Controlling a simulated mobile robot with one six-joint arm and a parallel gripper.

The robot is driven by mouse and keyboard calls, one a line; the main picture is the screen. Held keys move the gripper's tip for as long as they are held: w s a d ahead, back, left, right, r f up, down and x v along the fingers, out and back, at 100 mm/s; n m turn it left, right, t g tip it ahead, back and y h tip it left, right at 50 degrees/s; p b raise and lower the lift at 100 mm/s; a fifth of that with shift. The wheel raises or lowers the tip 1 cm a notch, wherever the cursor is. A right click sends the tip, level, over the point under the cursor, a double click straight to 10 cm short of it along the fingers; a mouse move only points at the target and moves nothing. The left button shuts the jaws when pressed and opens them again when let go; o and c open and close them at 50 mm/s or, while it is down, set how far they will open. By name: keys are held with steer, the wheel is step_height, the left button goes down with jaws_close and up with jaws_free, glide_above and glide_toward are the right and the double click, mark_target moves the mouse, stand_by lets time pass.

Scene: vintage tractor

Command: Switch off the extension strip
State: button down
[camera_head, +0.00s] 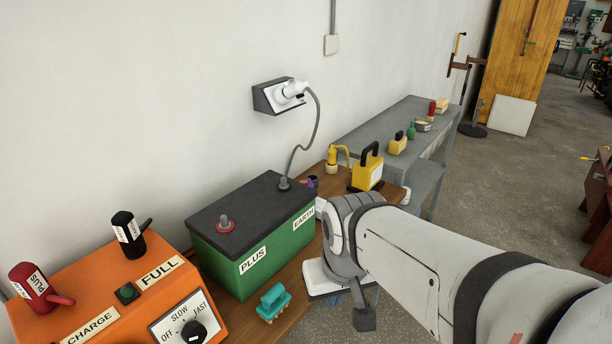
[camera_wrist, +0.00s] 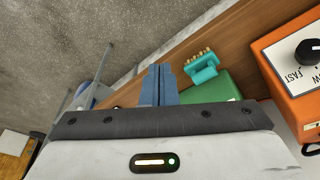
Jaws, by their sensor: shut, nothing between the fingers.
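No part is clearly recognisable as the extension strip. A dark grey socket box (camera_head: 270,97) is fixed to the wall, with a white plug (camera_head: 290,92) in it and a grey cable hanging down behind the battery. My gripper (camera_head: 338,300) is low by the bench's front edge, right of the teal brush and well below the socket. In the wrist view my gripper (camera_wrist: 159,85) has its blue fingers together, empty, pointing past the bench edge.
A green battery (camera_head: 262,235) and an orange charger (camera_head: 135,292) stand on the wooden bench. A teal brush (camera_head: 272,302) lies in front; it also shows in the wrist view (camera_wrist: 203,68). A yellow lamp-like box (camera_head: 368,168) stands behind my arm. Open floor lies right.

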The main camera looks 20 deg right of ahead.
steer(key=w+d+r+n, duration=0.2)
steer(key=w+d, duration=0.2)
steer(key=w, duration=0.5)
steer(key=w+d+r+n+g+h+p, duration=0.1)
steer(key=w+d+r+n, duration=0.15)
steer(key=w, duration=0.65)
steer(key=w+d+r+n, duration=0.1)
steer(key=w+d, duration=0.4)
steer(key=w, duration=0.5)
steer(key=w+d+f+n, duration=0.2)
steer(key=w+d+f, duration=0.1)
steer(key=w+d, duration=0.2)
steer(key=shift+w+d+g+p, duration=0.25)
steer(key=shift+w+g+p, duration=0.15)
steer(key=shift+w, duration=0.6)
steer(key=f, duration=0.4)
steer(key=d+f, duration=0.1)
steer(key=f, duration=0.4)
steer(key=w+f+p, duration=0.1)
steer(key=f, duration=0.4)
steer(key=shift+d, duration=0.15)
